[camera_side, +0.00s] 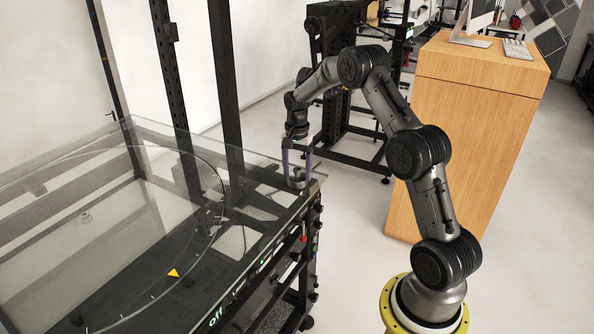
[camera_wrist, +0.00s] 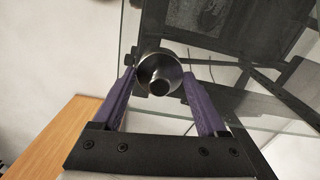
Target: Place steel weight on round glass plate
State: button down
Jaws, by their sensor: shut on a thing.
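My gripper (camera_side: 297,176) points down at the right corner of the glass table. Its two purple fingers are shut on the steel weight (camera_side: 297,183), a short grey cylinder low between the fingertips. In the wrist view the steel weight (camera_wrist: 159,73) shows from above as a round disc with a knob, between the fingertips of my gripper (camera_wrist: 158,85). I cannot tell whether it touches the glass beneath. The round glass plate (camera_side: 200,200) lies to the left on the table, clear and thin-edged; part of it runs out of the picture.
The glass tabletop (camera_side: 262,172) has a dark frame with buttons along its front edge. Black upright posts (camera_side: 226,80) stand behind the plate, left of my gripper. A wooden cabinet (camera_side: 470,130) stands to the right. A small piece (camera_side: 86,216) shows on the plate.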

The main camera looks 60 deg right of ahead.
grip_release()
jog(key=shift+f, duration=0.2)
